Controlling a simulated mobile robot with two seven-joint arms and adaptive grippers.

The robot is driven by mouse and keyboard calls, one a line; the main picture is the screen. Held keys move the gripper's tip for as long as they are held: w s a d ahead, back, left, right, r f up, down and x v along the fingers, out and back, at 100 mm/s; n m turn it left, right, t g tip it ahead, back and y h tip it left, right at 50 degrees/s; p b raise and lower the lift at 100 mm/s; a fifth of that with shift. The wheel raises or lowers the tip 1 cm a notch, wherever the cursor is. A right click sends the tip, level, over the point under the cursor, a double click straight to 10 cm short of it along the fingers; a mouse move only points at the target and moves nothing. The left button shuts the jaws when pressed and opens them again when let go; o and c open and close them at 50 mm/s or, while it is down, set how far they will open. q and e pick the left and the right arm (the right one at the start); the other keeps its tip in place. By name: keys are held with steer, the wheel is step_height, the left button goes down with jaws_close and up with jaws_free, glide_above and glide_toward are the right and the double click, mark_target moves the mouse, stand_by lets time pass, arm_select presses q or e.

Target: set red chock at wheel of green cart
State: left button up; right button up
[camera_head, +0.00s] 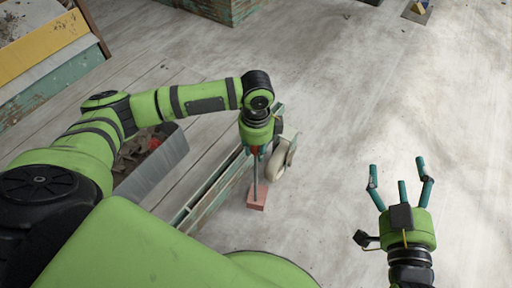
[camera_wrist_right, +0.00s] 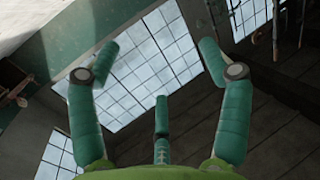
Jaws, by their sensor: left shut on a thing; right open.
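The red chock (camera_head: 257,198) is a small reddish block with a thin upright rod, low beside the green cart and just in front of its wheel. My left gripper (camera_head: 256,151) points down and is shut on the upper part of the rod. The wheel (camera_head: 279,170) is pale and sits at the cart's right end. The green cart (camera_head: 205,197) shows a worn green frame, partly hidden by my left arm. Whether the chock touches floor or wheel I cannot tell. My right gripper (camera_head: 401,182) is open and empty, away to the right; its spread fingers also show in the right wrist view (camera_wrist_right: 160,85).
A grey bin (camera_head: 163,170) with dark scraps and something red stands left of the wheel, partly behind my left arm. A worn yellow and green box (camera_head: 48,47) is at the upper left, another green crate (camera_head: 222,10) at the top.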

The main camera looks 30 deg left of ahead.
mark_target(256, 158)
arm_select(q)
steer(key=shift+w+f+b, duration=0.1)
steer(key=shift+f+b, duration=0.4)
steer(key=shift+b, duration=0.2)
step_height(256, 158, down, 2)
steer(key=shift+f+b, duration=0.1)
steer(key=shift+b, duration=0.55)
steer(key=shift+f, duration=0.5)
arm_select(e)
steer(key=s+a+r+n+t+y, duration=0.1)
steer(key=s+r+t+y, duration=0.3)
steer(key=r, duration=0.3)
steer(key=s+a+r+n+t+y, duration=0.2)
steer(key=s+r+t+y, duration=0.2)
steer(key=r, duration=0.4)
steer(key=shift+r, duration=0.3)
arm_select(q)
steer(key=shift+f+p, duration=0.2)
steer(key=shift+p, duration=0.15)
arm_select(e)
steer(key=shift+r, duration=0.45)
arm_select(q)
steer(key=shift+f, duration=0.15)
arm_select(e)
steer(key=shift+s, duration=0.1)
arm_select(q)
steer(key=o, duration=1.1)
steer(key=shift+f, duration=0.1)
steer(key=shift+o, duration=0.2)
